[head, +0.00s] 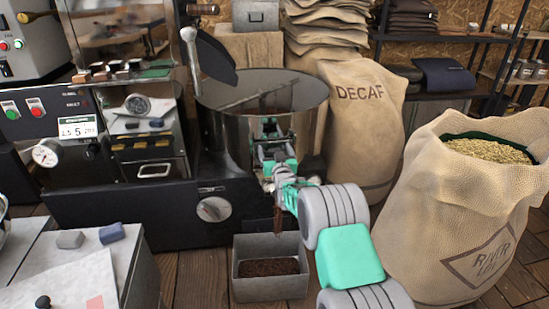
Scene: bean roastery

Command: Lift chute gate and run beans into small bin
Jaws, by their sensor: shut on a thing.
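The small bin (270,289) is a grey open box on the floor below the roaster's steel cooling drum (222,122), with dark beans (268,267) inside. A thin dark brown stream (277,218) hangs above the bin, below my gripper. My gripper (270,133) is at the front right side of the drum, in front of the chute. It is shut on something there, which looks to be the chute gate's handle. The gate and the chute mouth are mostly hidden behind my gripper and wrist.
A sack of pale beans (440,215) stands close on the right of my arm. A DECAF sack (365,120) stands behind. The dark roaster base (130,215) and a grey bench (125,245) lie left of the bin. Some wooden floor (195,275) shows between bench and bin.

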